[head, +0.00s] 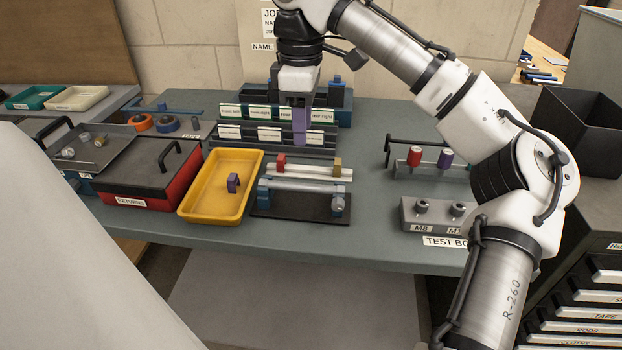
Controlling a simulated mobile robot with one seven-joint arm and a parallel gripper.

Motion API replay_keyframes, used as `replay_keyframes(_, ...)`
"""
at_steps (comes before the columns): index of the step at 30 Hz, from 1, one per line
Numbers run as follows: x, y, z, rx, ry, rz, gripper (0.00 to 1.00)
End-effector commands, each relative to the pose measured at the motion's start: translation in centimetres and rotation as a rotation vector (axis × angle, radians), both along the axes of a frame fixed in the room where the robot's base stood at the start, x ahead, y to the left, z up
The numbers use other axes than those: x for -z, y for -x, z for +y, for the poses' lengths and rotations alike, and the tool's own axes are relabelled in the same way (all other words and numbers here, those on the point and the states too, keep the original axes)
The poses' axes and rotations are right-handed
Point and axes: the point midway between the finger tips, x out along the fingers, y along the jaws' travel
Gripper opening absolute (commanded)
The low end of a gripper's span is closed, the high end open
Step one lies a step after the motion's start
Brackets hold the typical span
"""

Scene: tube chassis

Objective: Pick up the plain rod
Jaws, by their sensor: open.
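A smooth pale grey rod (300,185) lies across a fixture with a dark base (290,207), at the front middle of the bench in the head view. It looks like the plain rod. A blue block is at its left end and a round grey fitting at its right. My gripper (300,104) points down above the labelled rack, behind and above the rod and clear of it. Its jaws look open. A purple block (300,127) shows directly below the jaws; whether it sits between the fingertips is hard to tell.
A pale rail (310,171) with red and gold blocks lies just behind the rod. A yellow tray (248,165) holding a purple piece is left, beside a red returns box (135,200). A grey test block (425,216) stands right. My arm crosses the right side.

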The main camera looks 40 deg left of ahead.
Motion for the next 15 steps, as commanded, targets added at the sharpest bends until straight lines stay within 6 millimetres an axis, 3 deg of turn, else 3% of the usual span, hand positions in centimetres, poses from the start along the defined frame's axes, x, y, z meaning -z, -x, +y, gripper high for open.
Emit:
replay_keyframes(9, 6.3, 0.0, 0.1, -0.003, -0.003, 0.004, 0.41)
replay_keyframes(15, 7.7, 0.0, 0.1, 0.0, -0.004, 0.0, 0.41)
